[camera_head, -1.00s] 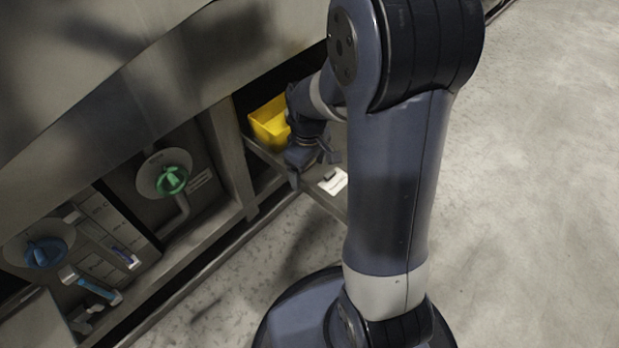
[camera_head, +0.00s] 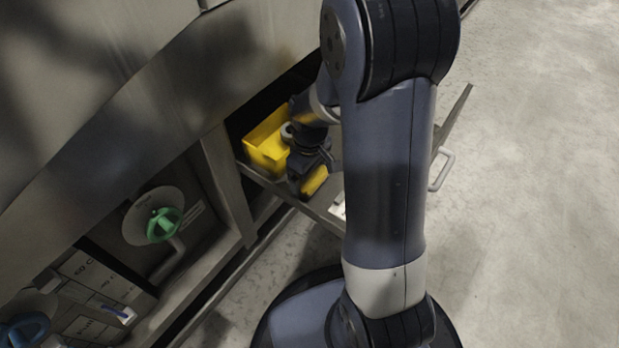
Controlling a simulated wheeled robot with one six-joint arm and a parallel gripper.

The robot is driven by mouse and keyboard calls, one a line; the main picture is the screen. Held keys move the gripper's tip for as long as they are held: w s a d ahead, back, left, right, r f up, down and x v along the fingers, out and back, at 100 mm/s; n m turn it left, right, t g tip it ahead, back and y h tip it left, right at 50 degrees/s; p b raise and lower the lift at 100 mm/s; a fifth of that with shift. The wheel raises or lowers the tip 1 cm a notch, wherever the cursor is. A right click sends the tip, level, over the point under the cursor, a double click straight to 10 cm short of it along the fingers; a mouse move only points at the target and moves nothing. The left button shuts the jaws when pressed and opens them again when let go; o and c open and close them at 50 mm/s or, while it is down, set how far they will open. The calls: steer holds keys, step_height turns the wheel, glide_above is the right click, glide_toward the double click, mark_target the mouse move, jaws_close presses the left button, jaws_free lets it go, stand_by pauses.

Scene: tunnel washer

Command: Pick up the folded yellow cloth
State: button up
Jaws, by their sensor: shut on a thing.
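My gripper (camera_head: 312,180) is in the left-centre of the head view, low over the shelf-like open tray (camera_head: 262,178). It is shut on a small yellow thing, the folded yellow cloth (camera_head: 315,181), which shows between the fingers. The cloth's far side is hidden by my gripper. A yellow bin (camera_head: 266,145) stands just left of and behind my gripper, partly hidden by my wrist.
A green valve knob (camera_head: 164,224) and a blue knob (camera_head: 24,330) are on the machine front at left. A white handle (camera_head: 441,169) is on the tray's right side. The washer's metal body overhangs above. Bare floor lies at right.

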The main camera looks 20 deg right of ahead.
steer(key=c, duration=0.3)
step_height(320, 180, up, 10)
steer(key=p, duration=0.4)
steer(key=o, duration=0.4)
steer(key=c, duration=0.3)
steer(key=shift+r+p, duration=0.15)
steer(key=shift+p, duration=0.2)
steer(key=shift+c, duration=0.2)
